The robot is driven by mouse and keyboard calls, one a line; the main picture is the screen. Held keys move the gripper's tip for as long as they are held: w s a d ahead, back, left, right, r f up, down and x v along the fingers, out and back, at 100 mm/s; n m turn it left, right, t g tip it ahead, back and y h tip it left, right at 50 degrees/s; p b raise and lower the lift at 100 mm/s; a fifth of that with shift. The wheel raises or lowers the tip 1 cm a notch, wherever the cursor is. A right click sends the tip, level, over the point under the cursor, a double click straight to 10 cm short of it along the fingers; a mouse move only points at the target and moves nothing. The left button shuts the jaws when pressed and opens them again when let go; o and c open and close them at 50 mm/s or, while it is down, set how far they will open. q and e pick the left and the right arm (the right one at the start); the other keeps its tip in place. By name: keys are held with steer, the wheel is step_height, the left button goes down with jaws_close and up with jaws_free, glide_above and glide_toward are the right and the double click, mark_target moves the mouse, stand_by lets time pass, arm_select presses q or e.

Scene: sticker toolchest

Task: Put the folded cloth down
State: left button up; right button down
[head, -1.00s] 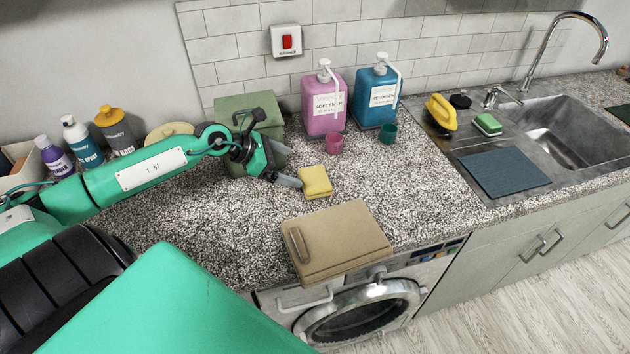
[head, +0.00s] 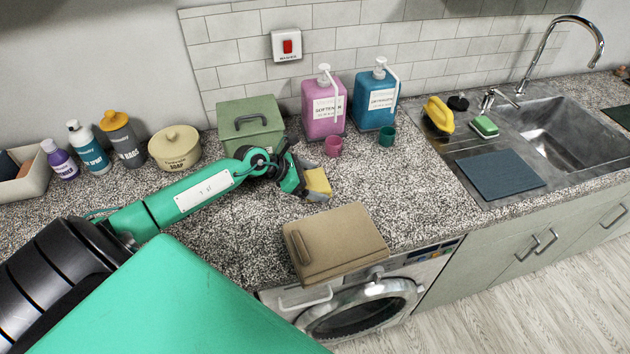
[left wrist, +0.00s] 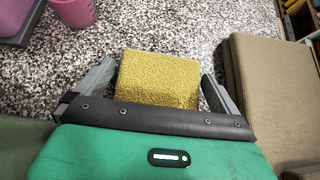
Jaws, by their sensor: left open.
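In the left wrist view the yellow cloth (left wrist: 158,78) lies between the two fingers, with a gap showing on each side. My left gripper (head: 312,187) is open around it, low at the counter. The left gripper also shows in the left wrist view (left wrist: 160,88). Part of the cloth is hidden behind the gripper's dark palm bar. My right gripper is not in view.
A brown folder-like block (head: 340,240) lies at the counter's front edge, right of the gripper. A green lidded box (head: 250,128) stands behind the arm. Pink (head: 333,147) and teal (head: 387,136) cups stand before the pink and blue dispensers. Counter right of the cloth is clear.

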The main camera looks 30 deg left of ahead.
arm_select(q)
steer(key=shift+w+d+f, duration=0.2)
steer(key=shift+f, duration=0.05)
steer(key=c, duration=0.8)
steer(key=shift+r, duration=0.1)
